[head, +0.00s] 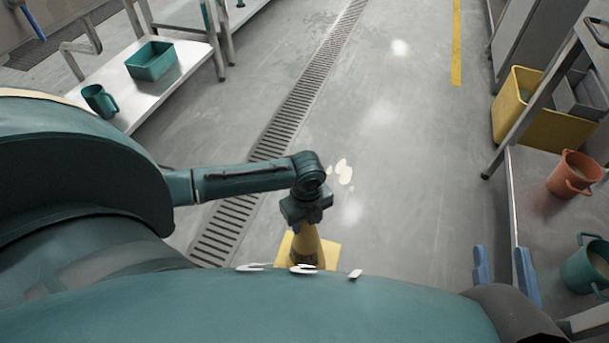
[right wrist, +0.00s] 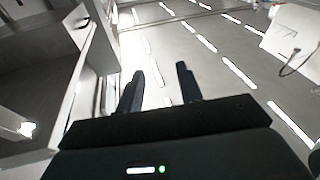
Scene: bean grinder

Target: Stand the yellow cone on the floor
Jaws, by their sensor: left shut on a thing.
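The yellow cone (head: 306,247) is upright in the head view, with its square base (head: 331,254) down. My left gripper (head: 306,222) points down and is shut on the cone's top. The cone is over or on the grey floor (head: 400,190); I cannot tell whether its base touches. My own body hides the near part of the base. My right gripper (right wrist: 160,72) is open and empty in the right wrist view. Its blue fingers also show at the lower right of the head view (head: 503,268), near the right-hand table.
A drain grate (head: 300,95) runs along the floor. At the left, a bench (head: 175,80) holds a teal bin (head: 151,61) and a teal mug (head: 97,100). At the right are a yellow bin (head: 520,120), an orange mug (head: 572,172) and another teal mug (head: 586,265). The middle floor is clear.

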